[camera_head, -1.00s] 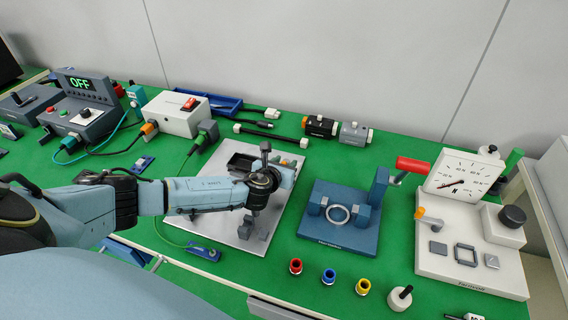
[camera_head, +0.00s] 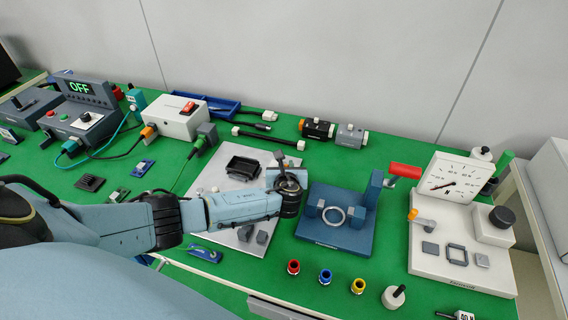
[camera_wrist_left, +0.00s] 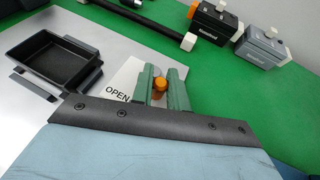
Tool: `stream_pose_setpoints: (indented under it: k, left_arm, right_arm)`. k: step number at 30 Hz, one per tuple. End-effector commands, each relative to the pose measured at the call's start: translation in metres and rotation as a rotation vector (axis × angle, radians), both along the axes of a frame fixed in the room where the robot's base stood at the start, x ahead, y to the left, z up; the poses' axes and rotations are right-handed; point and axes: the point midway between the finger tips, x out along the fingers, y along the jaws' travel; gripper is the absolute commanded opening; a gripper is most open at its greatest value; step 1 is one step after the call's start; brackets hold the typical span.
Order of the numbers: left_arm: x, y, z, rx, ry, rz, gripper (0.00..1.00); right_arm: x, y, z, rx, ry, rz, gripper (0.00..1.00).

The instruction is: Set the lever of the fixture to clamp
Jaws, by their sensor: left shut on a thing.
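The fixture is a light grey plate (camera_head: 205,182) with a black open tray (camera_head: 243,167) and small grey blocks on it. In the left wrist view a white label reading OPEN (camera_wrist_left: 118,88) lies on the plate (camera_wrist_left: 18,130). My left gripper (camera_head: 289,184) is over the plate's right side. In the wrist view its green fingers (camera_wrist_left: 160,88) are shut on an orange knob (camera_wrist_left: 160,84), which looks like the lever's tip. The rest of the lever and any clamp marking are hidden by the gripper. My right gripper is not in view.
A white gauge board (camera_head: 435,270) is farther right. Cables and a white box (camera_head: 177,115) lie behind left. Coloured rings (camera_head: 325,276) are in front.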

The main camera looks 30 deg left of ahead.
Motion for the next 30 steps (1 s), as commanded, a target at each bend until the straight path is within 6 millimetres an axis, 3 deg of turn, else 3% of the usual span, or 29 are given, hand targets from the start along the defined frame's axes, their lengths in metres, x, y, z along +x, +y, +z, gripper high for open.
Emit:
stream_pose_setpoints:
  k: [10, 11, 16, 25, 30]
  left_arm:
    - [0.001, 0.000, 0.001, 0.001, -0.003, 0.017, 0.00]
    - [0.001, 0.000, 0.001, 0.001, -0.003, 0.017, 0.17]
    - [0.001, 0.000, 0.001, 0.000, -0.002, 0.016, 0.37]
    - [-0.001, -0.001, 0.001, 0.000, -0.001, 0.015, 0.37]
    - [-0.014, -0.010, 0.009, -0.001, -0.001, 0.012, 0.37]
  right_arm:
    - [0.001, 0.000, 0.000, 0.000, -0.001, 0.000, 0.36]
    - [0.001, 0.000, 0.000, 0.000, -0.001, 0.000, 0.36]
    - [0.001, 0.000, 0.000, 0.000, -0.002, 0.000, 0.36]
    - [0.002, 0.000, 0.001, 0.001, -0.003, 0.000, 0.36]
    - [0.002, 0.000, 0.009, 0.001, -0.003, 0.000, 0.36]
